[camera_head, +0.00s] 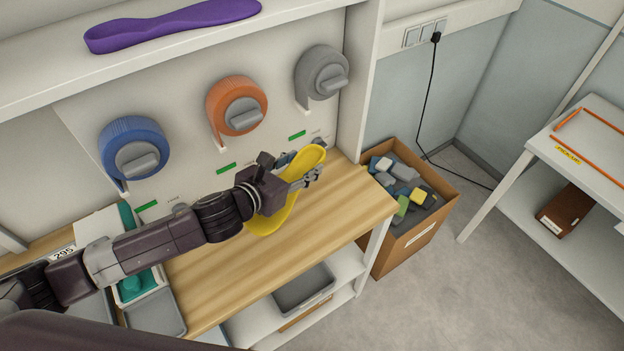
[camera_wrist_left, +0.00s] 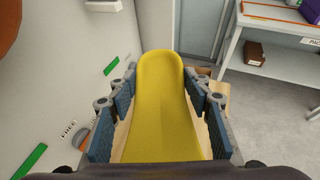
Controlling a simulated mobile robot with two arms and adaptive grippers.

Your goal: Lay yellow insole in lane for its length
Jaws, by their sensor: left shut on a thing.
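The yellow insole (camera_head: 310,158) is held by my left gripper (camera_head: 316,176) above the wooden bench, near its right end. In the left wrist view the insole (camera_wrist_left: 162,105) lies lengthwise between the two blue-padded fingers of the left gripper (camera_wrist_left: 162,110), with its rounded end pointing away. In the head view the arm hides the middle of the insole. Lanes show only at the bench's left end, where a tray with a teal insole (camera_head: 134,286) stands, with a "295" label (camera_head: 64,253) beside it. My right gripper is not in view.
Blue (camera_head: 134,148), orange (camera_head: 236,106) and grey (camera_head: 322,75) round grinders line the wall behind the bench (camera_head: 345,205). A purple insole (camera_head: 170,24) lies on the shelf above. A cardboard box of scraps (camera_head: 415,240) stands right of the bench. A white rack (camera_head: 590,150) with orange strips stands far right.

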